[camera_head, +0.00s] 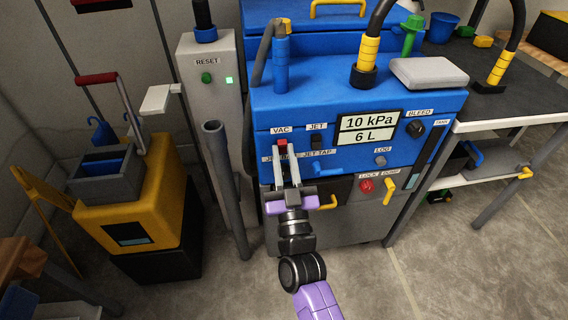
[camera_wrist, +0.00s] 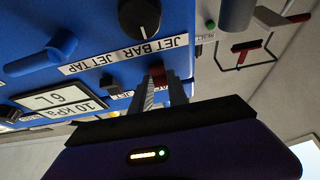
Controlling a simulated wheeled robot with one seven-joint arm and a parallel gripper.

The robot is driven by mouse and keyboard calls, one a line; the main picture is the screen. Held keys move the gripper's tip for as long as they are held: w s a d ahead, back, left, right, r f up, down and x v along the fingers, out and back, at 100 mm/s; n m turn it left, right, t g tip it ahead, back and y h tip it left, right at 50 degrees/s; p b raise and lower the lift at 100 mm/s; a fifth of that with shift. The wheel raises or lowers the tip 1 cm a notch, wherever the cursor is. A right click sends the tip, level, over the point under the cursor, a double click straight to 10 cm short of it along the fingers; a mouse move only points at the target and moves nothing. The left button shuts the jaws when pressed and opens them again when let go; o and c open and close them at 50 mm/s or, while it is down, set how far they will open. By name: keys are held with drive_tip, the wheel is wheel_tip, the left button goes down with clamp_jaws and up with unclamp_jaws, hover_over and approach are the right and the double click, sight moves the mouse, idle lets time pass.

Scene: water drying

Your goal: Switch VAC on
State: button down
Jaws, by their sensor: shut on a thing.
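The blue machine (camera_head: 350,82) stands in the middle of the head view. Its VAC label (camera_head: 281,130) sits at the upper left of the front panel, above a small red VAC switch (camera_head: 282,143). My gripper (camera_head: 285,153) reaches up from below, with its two fingers at the switch. In the wrist view, the red switch (camera_wrist: 157,74) shows between the fingertips of my gripper (camera_wrist: 160,84), which is shut on it. The fingers partly hide the switch, and I cannot tell its position. The display (camera_head: 368,129) reads 10 kPa and 6 L.
A black JET switch (camera_head: 316,141) is close to the right. The black BLEED knob (camera_head: 415,128) and red LOCK button (camera_head: 367,186) are farther right. A grey post (camera_head: 226,185) stands left of my gripper. A yellow cart (camera_head: 137,215) is at the left. Open floor lies front right.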

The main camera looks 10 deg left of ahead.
idle(0.3)
drive_tip(key=c, duration=1.3)
unclamp_jaws()
drive_tip(key=shift+p+v, duration=0.6)
drive_tip(key=shift+v, duration=3.3)
